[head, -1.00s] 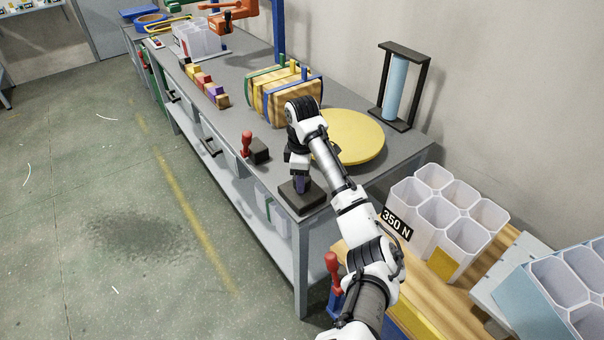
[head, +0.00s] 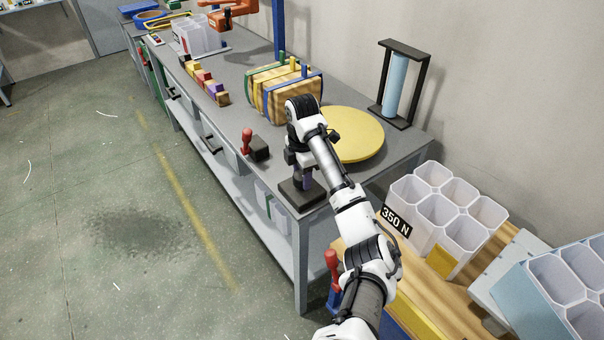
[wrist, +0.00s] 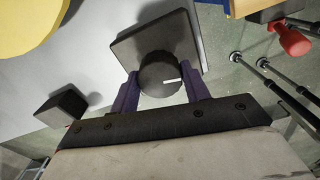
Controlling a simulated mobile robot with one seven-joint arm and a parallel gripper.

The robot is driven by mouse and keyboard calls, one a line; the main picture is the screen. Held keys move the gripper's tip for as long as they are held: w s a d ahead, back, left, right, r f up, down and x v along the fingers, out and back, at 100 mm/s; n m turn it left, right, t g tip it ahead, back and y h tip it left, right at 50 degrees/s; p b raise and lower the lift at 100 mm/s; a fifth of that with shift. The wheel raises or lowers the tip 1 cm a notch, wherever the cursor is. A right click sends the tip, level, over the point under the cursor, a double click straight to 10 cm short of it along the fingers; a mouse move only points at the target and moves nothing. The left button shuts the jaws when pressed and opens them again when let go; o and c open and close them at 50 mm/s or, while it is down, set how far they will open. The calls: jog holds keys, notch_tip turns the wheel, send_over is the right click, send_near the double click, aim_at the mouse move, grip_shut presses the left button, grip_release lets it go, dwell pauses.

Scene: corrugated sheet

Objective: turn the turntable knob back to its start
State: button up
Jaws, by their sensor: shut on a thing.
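The turntable knob (wrist: 160,75) is a dark round knob with a white mark pointing right in the wrist view. It sits on a dark square base (wrist: 185,35), which stands at the near corner of the bench in the head view (head: 302,197). My gripper (wrist: 160,88) has its two purple fingers on either side of the knob, shut on it. In the head view my gripper (head: 307,180) points down over the base and my arm hides part of it. The yellow round turntable (head: 350,135) lies flat on the bench behind my arm.
A small dark block with a red-handled lever (head: 247,142) stands left of my gripper. A wooden rack (head: 285,95) and a black frame with a blue cylinder (head: 397,85) stand farther back. White bins (head: 440,215) stand on a wooden surface at right.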

dwell(0.3)
jog(key=o, duration=1)
jog(key=shift+r, duration=0.1)
notch_tip(320, 180, up, 14)
jog(key=shift+p, duration=0.3)
